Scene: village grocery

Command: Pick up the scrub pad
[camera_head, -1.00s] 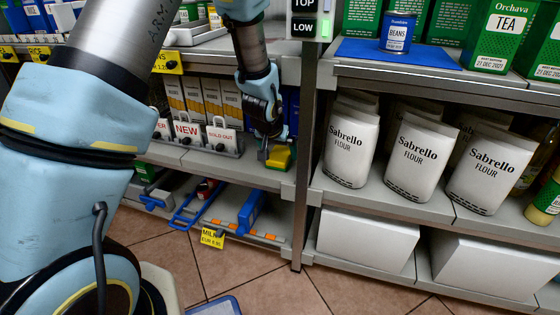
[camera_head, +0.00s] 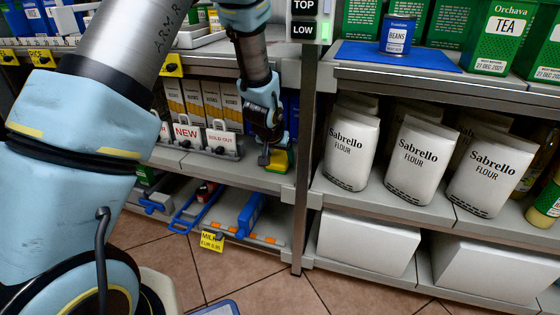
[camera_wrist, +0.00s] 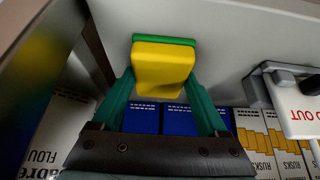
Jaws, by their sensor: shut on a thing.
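The scrub pad (camera_head: 282,161) is a yellow block with a green layer, at the right end of the middle shelf beside the upright post. My gripper (camera_head: 272,157) reaches down to it from above. In the wrist view the pad (camera_wrist: 163,66) sits between the tips of the two green fingers of my gripper (camera_wrist: 165,84), which are shut on it. Part of the pad is hidden behind a finger in the head view. I cannot tell whether it still touches the shelf.
Sale signs (camera_head: 221,138) and rusks boxes (camera_head: 211,104) stand left of my gripper. The upright post (camera_head: 304,140) is close on the right, with flour bags (camera_head: 350,148) beyond it. A shelf edge (camera_head: 285,78) is above; a blue item (camera_head: 250,214) lies below.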

